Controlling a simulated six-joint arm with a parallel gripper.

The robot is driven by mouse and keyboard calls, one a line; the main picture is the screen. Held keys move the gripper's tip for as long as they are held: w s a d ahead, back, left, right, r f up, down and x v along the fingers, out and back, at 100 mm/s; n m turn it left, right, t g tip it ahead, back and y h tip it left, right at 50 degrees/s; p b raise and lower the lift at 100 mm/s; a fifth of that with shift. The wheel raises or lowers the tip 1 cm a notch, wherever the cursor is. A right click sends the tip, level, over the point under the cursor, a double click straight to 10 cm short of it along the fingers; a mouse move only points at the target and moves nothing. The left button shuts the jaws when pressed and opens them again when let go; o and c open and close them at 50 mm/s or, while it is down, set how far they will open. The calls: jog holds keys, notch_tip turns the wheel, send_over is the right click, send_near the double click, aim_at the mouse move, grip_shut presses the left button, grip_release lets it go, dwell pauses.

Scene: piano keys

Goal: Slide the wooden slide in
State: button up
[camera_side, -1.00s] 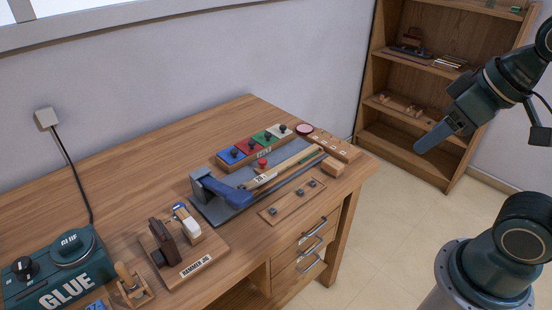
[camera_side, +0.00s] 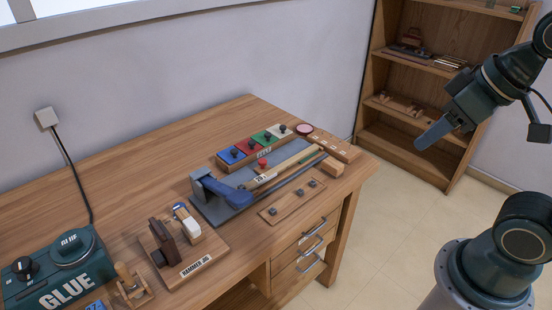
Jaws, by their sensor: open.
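A wooden slide, seen as a light wooden block (camera_side: 333,167), sticks out at the right end of the grey jig (camera_side: 207,207) on the workbench. Long wooden and dark strips run along the jig from it towards a blue clamp-like part (camera_side: 228,192). How far the slide reaches inside is too small to tell. My gripper (camera_side: 420,146) is at the upper right, in the air well right of the bench, apart from the slide and holding nothing visible. Its fingers overlap in this view.
A row of coloured blocks with knobs (camera_side: 258,143) stands behind the jig. A flat wooden strip with dark knobs (camera_side: 292,202) lies in front. The hammer jig (camera_side: 190,250) and glue box (camera_side: 60,270) are on the left. A shelf (camera_side: 410,120) stands behind my gripper.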

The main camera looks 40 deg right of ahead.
jog(key=w+r+n+g, duration=0.2)
jog(key=w+r, duration=0.2)
jog(key=w, duration=0.7)
jog(key=n+g, duration=0.4)
jog(key=n, duration=0.3)
send_over(262, 160)
notch_tip(262, 160, down, 18)
jog(key=shift+s+f, duration=0.1)
jog(key=shift+f, duration=0.1)
jog(key=shift+f, duration=6.8)
